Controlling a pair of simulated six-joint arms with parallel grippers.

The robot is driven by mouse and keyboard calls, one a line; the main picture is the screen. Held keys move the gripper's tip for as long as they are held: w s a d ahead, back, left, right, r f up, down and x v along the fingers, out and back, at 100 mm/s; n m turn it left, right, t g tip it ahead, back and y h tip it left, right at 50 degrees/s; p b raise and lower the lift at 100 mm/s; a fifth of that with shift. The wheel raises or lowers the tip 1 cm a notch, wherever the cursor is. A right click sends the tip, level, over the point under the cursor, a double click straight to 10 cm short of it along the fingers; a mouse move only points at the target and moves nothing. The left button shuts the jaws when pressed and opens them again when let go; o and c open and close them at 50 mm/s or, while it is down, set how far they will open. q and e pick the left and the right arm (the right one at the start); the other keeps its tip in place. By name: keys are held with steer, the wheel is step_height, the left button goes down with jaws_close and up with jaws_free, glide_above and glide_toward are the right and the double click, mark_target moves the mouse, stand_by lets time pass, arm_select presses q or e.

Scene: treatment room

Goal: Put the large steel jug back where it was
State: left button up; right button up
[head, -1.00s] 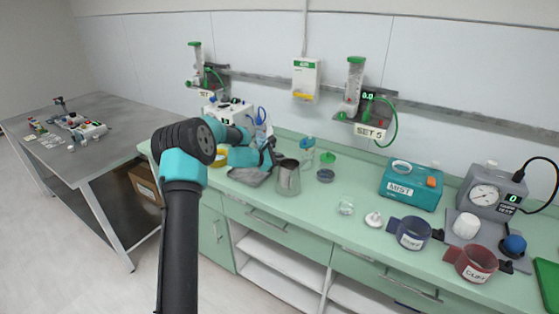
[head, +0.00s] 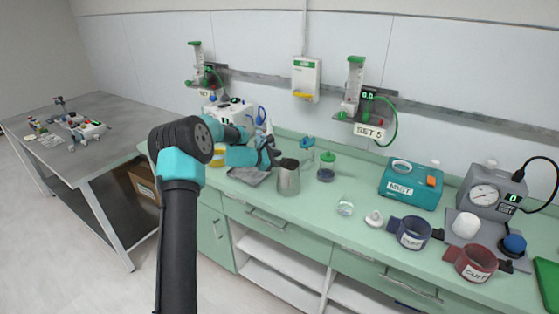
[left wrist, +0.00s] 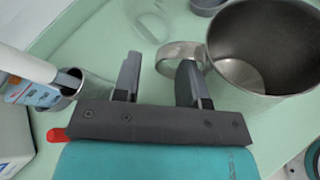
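The large steel jug (head: 289,180) stands upright on the green counter, left of the middle in the head view. In the left wrist view the jug (left wrist: 268,45) is at the upper right, with its looped handle (left wrist: 176,52) pointing towards my fingers. My left gripper (head: 275,154) is just left of the jug's rim. In the left wrist view my left gripper (left wrist: 160,80) is open, its fingers apart. The right finger overlaps the handle; whether they touch I cannot tell. My right gripper is not in view.
A small metal cup (left wrist: 68,88) holding a white and blue item is left of my fingers. A grey tray (head: 240,174) lies left of the jug. A green-capped jar (head: 326,172) and a clear glass dish (head: 345,208) stand to its right. A teal MIST box (head: 410,188) is further right.

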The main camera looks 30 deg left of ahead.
arm_select(q)
steer(key=v, duration=1.1)
